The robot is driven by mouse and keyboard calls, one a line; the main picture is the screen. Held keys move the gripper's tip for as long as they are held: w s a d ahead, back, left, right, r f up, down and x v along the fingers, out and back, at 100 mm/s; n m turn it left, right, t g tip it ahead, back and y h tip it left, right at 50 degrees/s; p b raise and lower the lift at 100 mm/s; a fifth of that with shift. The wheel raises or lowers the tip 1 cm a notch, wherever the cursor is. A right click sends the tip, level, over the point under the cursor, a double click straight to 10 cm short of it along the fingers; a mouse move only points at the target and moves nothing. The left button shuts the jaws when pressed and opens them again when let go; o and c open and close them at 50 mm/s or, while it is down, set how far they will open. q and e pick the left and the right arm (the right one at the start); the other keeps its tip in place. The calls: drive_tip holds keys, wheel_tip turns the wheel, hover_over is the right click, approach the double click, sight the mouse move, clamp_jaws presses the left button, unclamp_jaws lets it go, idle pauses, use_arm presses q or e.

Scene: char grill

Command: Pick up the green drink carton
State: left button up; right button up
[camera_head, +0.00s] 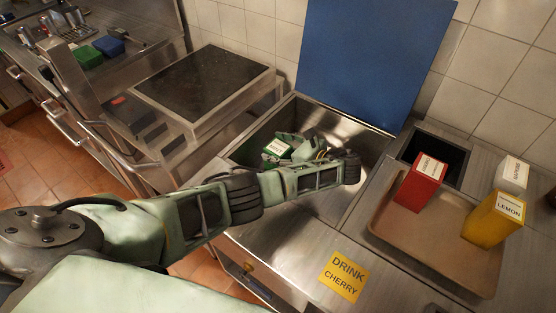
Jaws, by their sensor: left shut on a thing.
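The green drink carton (277,149) has a white label on its top and sits low inside the open steel basin. My left arm reaches in from the left across the basin's front edge. My left gripper (290,146) is shut on the green carton, though the arm hides part of the fingers and the carton's lower side. Whether the carton touches the basin floor cannot be told. My right gripper is out of view.
A blue raised panel (365,60) stands behind the basin. A yellow sign (343,276) reads "DRINK CHERRY". A dark griddle (205,85) lies left.

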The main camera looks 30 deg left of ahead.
use_arm(q)
drive_tip(key=c, duration=0.5)
drive_tip(key=shift+o, duration=0.2)
wheel_tip(320, 180, up, 10)
drive_tip(key=shift+r+p, duration=0.1)
drive_tip(key=shift+p, duration=0.95)
